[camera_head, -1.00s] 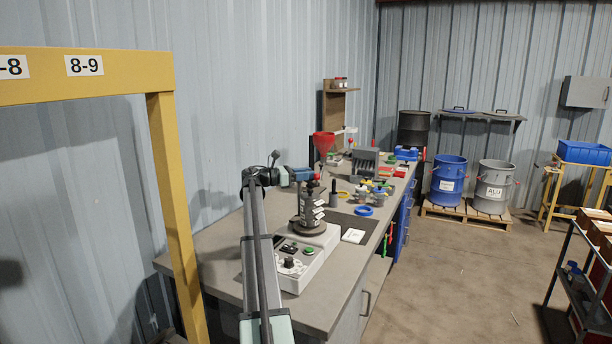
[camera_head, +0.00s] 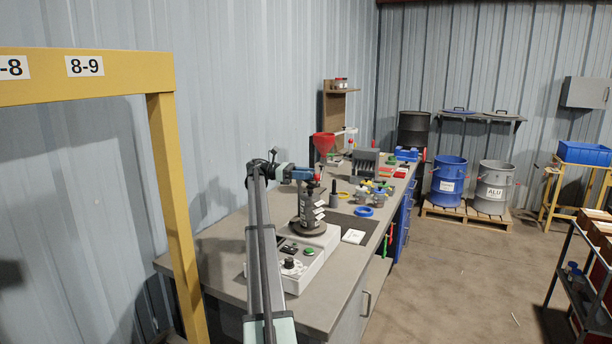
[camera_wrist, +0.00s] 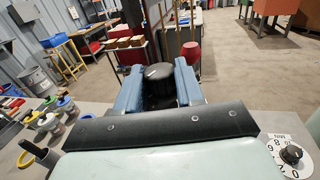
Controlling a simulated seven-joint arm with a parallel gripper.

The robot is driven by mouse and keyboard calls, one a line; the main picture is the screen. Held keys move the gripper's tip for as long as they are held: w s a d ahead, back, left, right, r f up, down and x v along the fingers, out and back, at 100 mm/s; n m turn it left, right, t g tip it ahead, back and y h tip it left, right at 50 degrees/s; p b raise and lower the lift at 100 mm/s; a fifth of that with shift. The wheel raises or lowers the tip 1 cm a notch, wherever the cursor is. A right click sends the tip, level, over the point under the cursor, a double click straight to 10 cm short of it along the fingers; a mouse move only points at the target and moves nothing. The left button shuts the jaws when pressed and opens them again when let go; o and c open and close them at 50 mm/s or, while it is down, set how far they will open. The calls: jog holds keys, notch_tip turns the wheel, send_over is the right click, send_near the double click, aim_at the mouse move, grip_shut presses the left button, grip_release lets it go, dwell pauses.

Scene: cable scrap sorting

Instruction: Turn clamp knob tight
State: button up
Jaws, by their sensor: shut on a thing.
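The clamp knob (camera_wrist: 158,84) is a round black knob with a small white mark on its top, seen in the wrist view between two blue jaws. My gripper (camera_wrist: 158,88) is shut on it from both sides. In the head view my gripper (camera_head: 313,176) is at the top of the dark clamp device (camera_head: 311,211). The device stands upright on a grey-white control box (camera_head: 307,255), with white tags on its side. The knob itself is mostly hidden by the jaws in the head view.
The control box carries a dial (camera_wrist: 291,155) and a green button (camera_head: 308,252). The bench's (camera_head: 212,268) near left part is clear.

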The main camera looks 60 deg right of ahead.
dwell(0.3)
jog(key=o, duration=0.8)
notch_tip(320, 180, up, 10)
dwell(0.4)
